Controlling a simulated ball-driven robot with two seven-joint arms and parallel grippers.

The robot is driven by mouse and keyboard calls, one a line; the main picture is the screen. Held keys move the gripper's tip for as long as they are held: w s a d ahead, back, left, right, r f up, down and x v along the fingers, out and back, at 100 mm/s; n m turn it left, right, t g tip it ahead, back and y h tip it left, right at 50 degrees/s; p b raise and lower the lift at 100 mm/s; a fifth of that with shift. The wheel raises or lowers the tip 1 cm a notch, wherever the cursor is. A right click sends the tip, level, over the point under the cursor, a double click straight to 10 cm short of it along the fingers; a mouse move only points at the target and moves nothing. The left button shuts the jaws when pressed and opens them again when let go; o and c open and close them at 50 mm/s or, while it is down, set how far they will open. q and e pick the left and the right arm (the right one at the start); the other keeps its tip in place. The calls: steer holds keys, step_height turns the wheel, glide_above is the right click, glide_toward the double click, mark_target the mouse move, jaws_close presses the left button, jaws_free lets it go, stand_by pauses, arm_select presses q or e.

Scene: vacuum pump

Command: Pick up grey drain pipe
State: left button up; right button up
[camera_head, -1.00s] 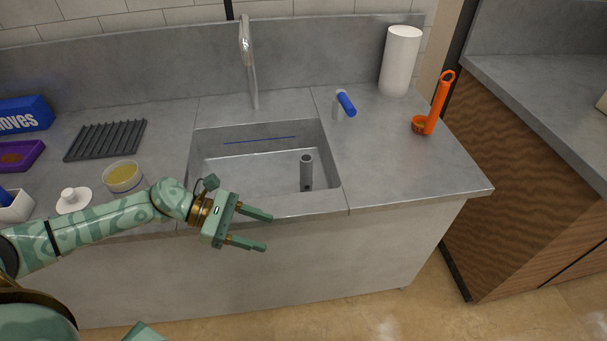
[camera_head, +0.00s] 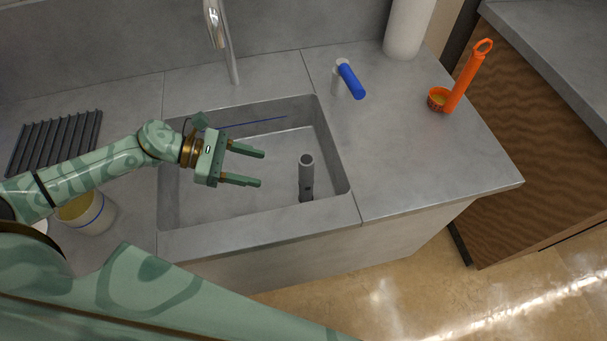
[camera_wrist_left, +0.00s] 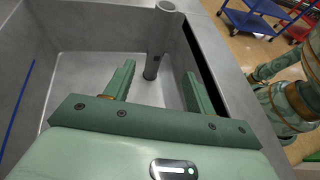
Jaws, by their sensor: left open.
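The grey drain pipe (camera_head: 306,178) stands upright in the sink (camera_head: 346,170), near its front right corner. It also shows in the left wrist view (camera_wrist_left: 158,40), beyond my fingers and in line with the space between them, nearer the right finger. My left gripper (camera_head: 262,168) is open and empty over the sink, to the left of the pipe and apart from it. Its fingers point right, towards the pipe. My right gripper is not in view; a green arm link of mine crosses the bottom of the head view.
The faucet (camera_head: 222,40) rises behind the sink. A blue-handled item (camera_head: 350,80) and an orange ladle (camera_head: 466,78) stand on the counter to the right, with a white roll (camera_head: 408,25) behind. A grey ridged rack (camera_head: 55,142) and a cup (camera_head: 88,212) are at left.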

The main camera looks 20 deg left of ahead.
mark_target(306, 184)
arm_select(q)
steer(key=b+x, duration=0.1)
steer(key=x, duration=1.3)
steer(key=shift+w+d+r, duration=0.2)
steer(key=shift+w+d, duration=0.15)
steer(key=shift+w, duration=0.05)
steer(key=c, duration=1.1)
